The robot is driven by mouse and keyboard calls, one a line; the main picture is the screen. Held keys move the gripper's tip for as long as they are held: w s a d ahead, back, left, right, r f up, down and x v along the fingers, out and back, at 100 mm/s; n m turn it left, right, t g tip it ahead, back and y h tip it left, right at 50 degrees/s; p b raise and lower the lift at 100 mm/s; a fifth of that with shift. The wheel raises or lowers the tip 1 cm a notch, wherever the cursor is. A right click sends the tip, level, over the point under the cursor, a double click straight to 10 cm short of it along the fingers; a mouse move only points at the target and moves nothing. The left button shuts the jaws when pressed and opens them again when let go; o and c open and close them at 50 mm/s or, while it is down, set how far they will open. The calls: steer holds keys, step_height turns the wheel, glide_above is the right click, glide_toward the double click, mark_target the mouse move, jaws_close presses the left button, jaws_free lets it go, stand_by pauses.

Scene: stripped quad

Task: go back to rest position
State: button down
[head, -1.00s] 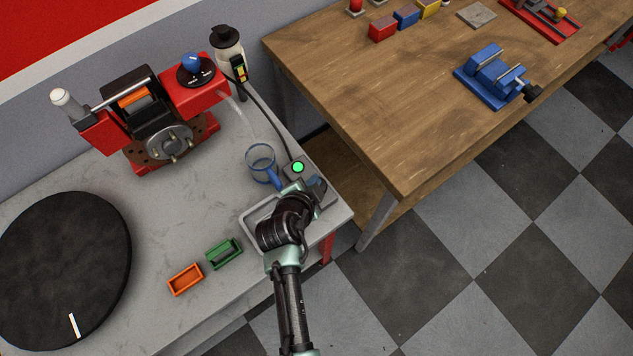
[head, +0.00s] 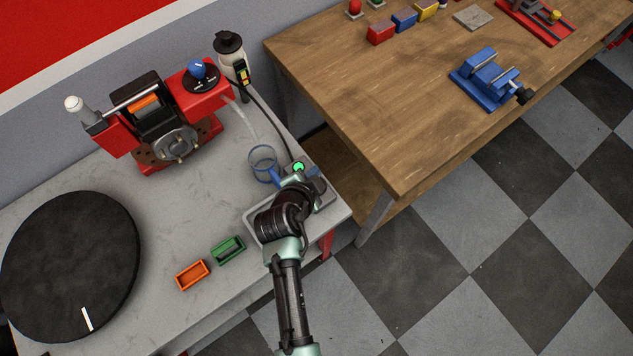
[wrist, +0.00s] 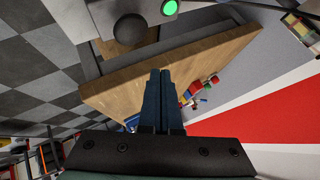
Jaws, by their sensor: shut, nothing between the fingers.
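My arm reaches up from the bottom of the head view over the right end of the grey bench (head: 150,232). My gripper (wrist: 163,75) shows in the wrist view with its two dark fingers together and nothing between them. In the head view the fingers are mostly hidden by my own wrist, close to the box with the lit green button (head: 299,167). That green button also shows at the top of the wrist view (wrist: 170,8). I cannot tell whether the fingers touch anything.
A clear blue-handled mug (head: 263,163) stands just left of my gripper. A grey tray (head: 252,224) lies under my wrist. Green (head: 228,250) and orange (head: 192,275) bins and a black disc (head: 70,265) are further left. A wooden table (head: 400,110) with a blue vise (head: 487,80) stands right.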

stand_by(0.5)
steer(key=w+r+n+t+b, duration=0.1)
steer(key=w+r+t, duration=0.15)
steer(key=r, duration=0.35)
steer(key=w+r+n+t, duration=0.1)
steer(key=w+r, duration=0.3)
steer(key=r, duration=0.3)
steer(key=w+r+n+t+b, duration=0.1)
steer(key=w+r, duration=0.3)
steer(key=r, duration=0.2)
step_height(320, 180, up, 19)
steer(key=n+t+y, duration=0.1)
steer(key=n+t, duration=0.2)
steer(key=t, duration=0.2)
steer(key=s+r+n+t, duration=0.2)
steer(key=s+r, duration=0.3)
steer(key=r, duration=0.4)
steer(key=s+r+n+t+y+b, duration=0.1)
steer(key=s+r+t, duration=0.3)
steer(key=r, duration=0.6)
steer(key=s+r+n+t+b, duration=0.1)
steer(key=s+r+n+t, duration=0.2)
steer(key=s+r, duration=0.4)
step_height(320, 180, up, 3)
steer(key=shift+s+d+r+n+y, duration=0.2)
steer(key=shift+s+d+n+y, duration=0.1)
steer(key=shift+s+d+y, duration=0.1)
